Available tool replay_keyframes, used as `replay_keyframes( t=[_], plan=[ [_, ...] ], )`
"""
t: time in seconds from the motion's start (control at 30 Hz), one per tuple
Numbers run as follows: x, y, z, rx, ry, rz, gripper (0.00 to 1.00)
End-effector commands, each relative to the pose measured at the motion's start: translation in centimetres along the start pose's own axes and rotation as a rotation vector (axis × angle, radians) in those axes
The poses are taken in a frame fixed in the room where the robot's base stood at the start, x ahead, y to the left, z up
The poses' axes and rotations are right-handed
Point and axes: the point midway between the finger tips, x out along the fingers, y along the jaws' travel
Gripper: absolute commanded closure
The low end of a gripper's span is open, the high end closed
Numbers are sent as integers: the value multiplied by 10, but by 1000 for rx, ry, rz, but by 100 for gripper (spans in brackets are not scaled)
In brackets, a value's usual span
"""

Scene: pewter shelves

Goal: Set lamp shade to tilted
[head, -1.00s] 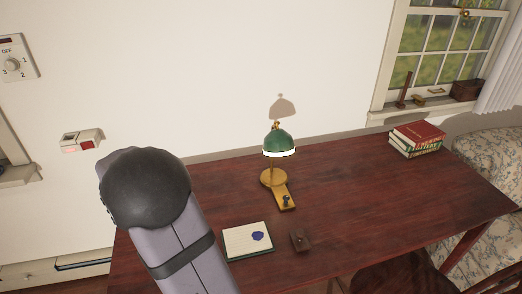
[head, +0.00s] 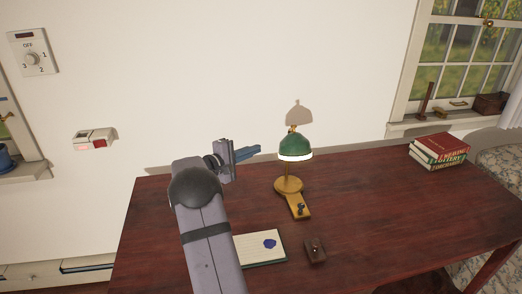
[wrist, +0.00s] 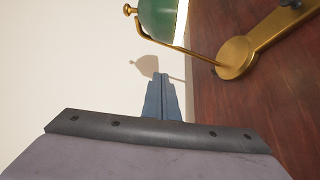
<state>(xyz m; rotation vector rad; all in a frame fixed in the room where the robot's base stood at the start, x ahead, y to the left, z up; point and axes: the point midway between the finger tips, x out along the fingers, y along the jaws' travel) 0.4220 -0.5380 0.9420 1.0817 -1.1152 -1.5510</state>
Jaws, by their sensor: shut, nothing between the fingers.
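A lamp with a green shade (head: 295,146) and a brass base (head: 288,185) stands on the dark red desk. Its shade looks level, with a lit white lower rim. My gripper (head: 256,151) is shut and empty, just left of the shade and apart from it. In the wrist view, the shut blue fingers (wrist: 161,78) point toward the wall. There the green shade (wrist: 163,17) is at the top, with a brass knob at its edge, and the brass base (wrist: 236,58) is at upper right.
A notepad (head: 257,250) with a blue seal and a small brown box (head: 315,250) lie in front of the lamp. Stacked books (head: 439,151) sit at the right. The wall (head: 200,70) is close behind the lamp. Bare desk lies right of the lamp.

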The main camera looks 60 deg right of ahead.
Motion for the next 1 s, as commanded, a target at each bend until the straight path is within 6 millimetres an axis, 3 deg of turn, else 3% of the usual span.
replay_keyframes(
  t=[0.4,0.67,1.0],
  plan=[
    [63,0,2,-2,-3,-2,100],
    [93,0,2,-1,-2,-2,100],
    [84,1,23,-2,0,-2,100]
  ],
)
